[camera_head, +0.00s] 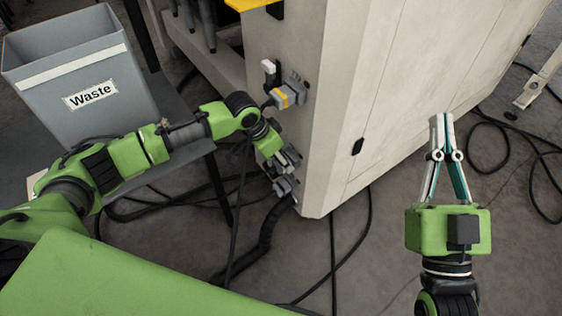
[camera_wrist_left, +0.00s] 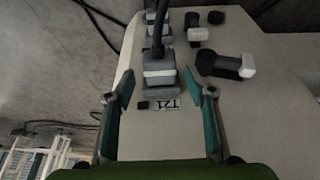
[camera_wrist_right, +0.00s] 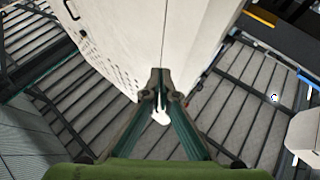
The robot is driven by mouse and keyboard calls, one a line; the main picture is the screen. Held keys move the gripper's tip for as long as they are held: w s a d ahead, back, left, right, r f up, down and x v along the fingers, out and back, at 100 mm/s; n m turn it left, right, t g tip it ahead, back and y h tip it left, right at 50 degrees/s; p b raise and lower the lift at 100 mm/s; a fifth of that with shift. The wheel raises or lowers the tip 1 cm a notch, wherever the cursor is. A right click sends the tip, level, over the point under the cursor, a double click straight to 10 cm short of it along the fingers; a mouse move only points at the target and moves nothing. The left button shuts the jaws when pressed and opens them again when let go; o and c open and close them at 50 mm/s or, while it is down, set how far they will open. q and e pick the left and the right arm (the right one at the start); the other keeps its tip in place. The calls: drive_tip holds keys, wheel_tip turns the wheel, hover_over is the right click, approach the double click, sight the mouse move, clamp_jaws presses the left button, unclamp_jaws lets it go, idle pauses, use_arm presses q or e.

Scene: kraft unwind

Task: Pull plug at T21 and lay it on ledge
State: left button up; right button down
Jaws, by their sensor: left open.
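In the left wrist view a grey plug with a white band (camera_wrist_left: 158,74) sits in a socket on the cabinet face, just above the T21 label (camera_wrist_left: 166,105). A dark cable runs up from it. My left gripper (camera_wrist_left: 160,82) is open, with one finger on each side of the plug; whether they touch it I cannot tell. In the head view this gripper (camera_head: 287,158) is at the cabinet's lower corner, beside grey connectors (camera_head: 285,187) that it partly hides. My right gripper (camera_head: 437,118) is shut and empty, away from the cabinet. I cannot make out the ledge for certain.
The beige cabinet (camera_head: 375,100) fills the middle. Another connector with an orange band (camera_head: 287,96) and switch handles (camera_wrist_left: 228,66) are near the plug. A grey waste bin (camera_head: 82,75) stands at left. Loose black cables (camera_head: 335,245) lie on the floor.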

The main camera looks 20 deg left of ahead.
use_arm(q)
drive_tip(key=shift+b+x, duration=0.3)
drive_tip(key=shift+x, duration=0.5)
use_arm(e)
drive_tip(key=shift+s+d+r+t+y, duration=0.1)
drive_tip(key=shift+s+r+t+y, duration=0.05)
drive_tip(key=shift+s+r+t, duration=0.6)
drive_tip(key=shift+s+d+r+t+y, duration=0.15)
drive_tip(key=shift+s+r+t, duration=0.25)
drive_tip(key=shift+r, duration=0.55)
use_arm(q)
drive_tip(key=shift+c, duration=0.4)
use_arm(e)
drive_tip(key=shift+a, duration=0.1)
use_arm(q)
clamp_jaws()
drive_tip(key=shift+s+a, duration=0.1)
use_arm(e)
drive_tip(key=shift+w+f+g, duration=0.3)
drive_tip(key=shift+f+g, duration=0.05)
drive_tip(key=shift+f, duration=0.15)
